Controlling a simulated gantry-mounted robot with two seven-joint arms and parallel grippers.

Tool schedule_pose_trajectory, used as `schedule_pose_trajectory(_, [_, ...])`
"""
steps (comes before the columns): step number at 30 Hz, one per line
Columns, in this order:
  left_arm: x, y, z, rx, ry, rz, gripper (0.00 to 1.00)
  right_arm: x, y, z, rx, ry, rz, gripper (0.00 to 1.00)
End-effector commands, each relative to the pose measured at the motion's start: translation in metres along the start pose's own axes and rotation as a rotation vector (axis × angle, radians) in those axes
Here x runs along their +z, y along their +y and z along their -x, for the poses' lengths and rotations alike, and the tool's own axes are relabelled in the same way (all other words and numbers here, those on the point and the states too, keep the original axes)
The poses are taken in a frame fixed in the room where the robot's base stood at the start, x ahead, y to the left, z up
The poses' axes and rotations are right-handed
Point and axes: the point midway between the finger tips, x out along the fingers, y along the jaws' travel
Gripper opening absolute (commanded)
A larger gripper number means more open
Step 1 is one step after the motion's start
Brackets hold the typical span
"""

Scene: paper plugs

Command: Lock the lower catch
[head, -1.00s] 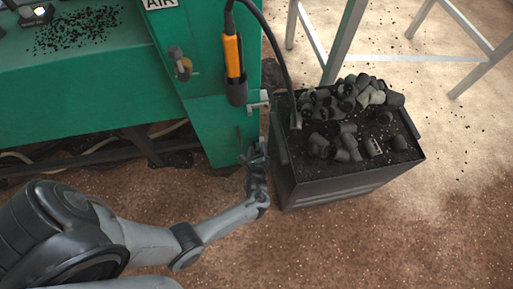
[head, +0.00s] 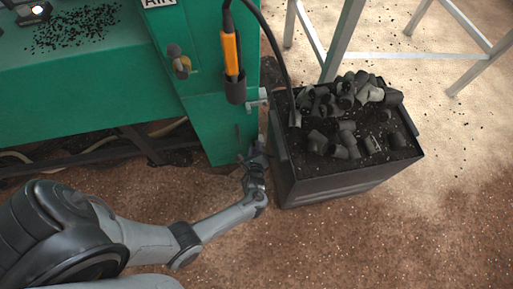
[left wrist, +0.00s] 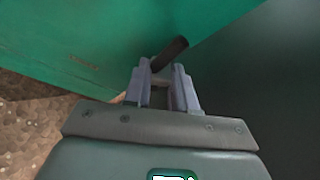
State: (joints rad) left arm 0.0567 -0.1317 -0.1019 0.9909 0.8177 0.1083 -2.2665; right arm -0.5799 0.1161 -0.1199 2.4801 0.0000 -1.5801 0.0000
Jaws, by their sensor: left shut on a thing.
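The lower catch is a short dark lever (left wrist: 170,52) on the green cabinet panel, slanting up to the right in the left wrist view. My left gripper (left wrist: 163,80) is shut on this lever, whose outer end sticks out past the fingertips. In the head view my left gripper (head: 255,157) is at the lower right edge of the green cabinet (head: 210,120), close beside the black bin. The catch's mount and the lever's held part are mostly hidden by the fingers. My right gripper is not in view.
A black bin (head: 345,184) full of dark pipe fittings stands just right of the cabinet, leaving a narrow gap. An orange-handled tool (head: 232,54) with a black cable hangs in a holder above. A light metal catch (head: 263,97) sits higher on the cabinet edge.

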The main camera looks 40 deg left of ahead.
Motion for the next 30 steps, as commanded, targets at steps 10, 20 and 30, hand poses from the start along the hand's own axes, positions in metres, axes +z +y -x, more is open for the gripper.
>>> schedule_pose_trajectory(10, [-0.001,0.018,-0.002,-0.089,-0.001,0.212,0.00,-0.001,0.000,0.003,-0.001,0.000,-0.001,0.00])
schedule_pose_trajectory(20, [-0.010,0.037,-0.005,-0.207,-0.001,0.503,0.00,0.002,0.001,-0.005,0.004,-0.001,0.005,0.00])
schedule_pose_trajectory(30, [-0.020,0.050,-0.009,-0.312,-0.002,0.770,0.00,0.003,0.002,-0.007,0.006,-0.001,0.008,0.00])
